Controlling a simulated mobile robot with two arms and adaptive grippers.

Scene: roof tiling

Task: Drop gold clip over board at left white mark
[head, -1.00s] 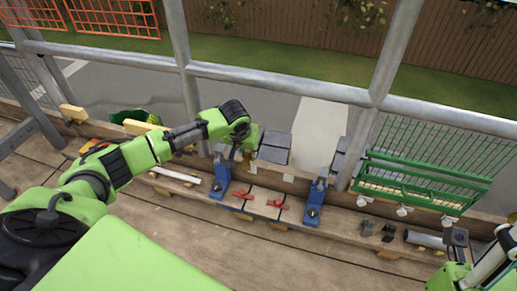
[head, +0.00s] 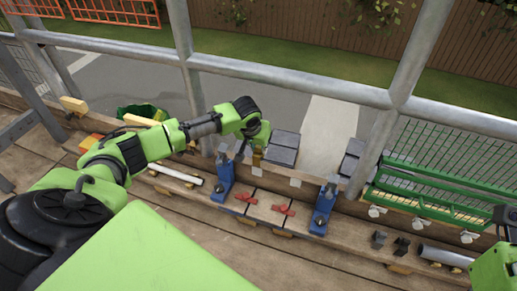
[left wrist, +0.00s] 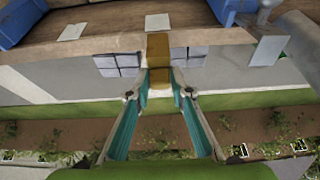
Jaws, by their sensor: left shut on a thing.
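My left gripper (head: 259,143) is shut on the gold clip (head: 257,157), which hangs below the fingers by the left end of the upright board (head: 315,190). The clip also shows in the left wrist view (left wrist: 158,48), between the two fingers (left wrist: 158,92), its far end overlapping the board edge (left wrist: 112,25). One white mark (left wrist: 157,22) lies right by that end; another white mark (left wrist: 72,32) is off to the left there. I cannot tell whether the clip touches the board. Only part of my right gripper (head: 507,217) shows at the right edge.
Grey tiles (head: 284,148) lie behind. A green rack (head: 425,205), dark blocks (head: 401,246) and a grey tube (head: 445,256) are to the right. Scaffold poles rise behind.

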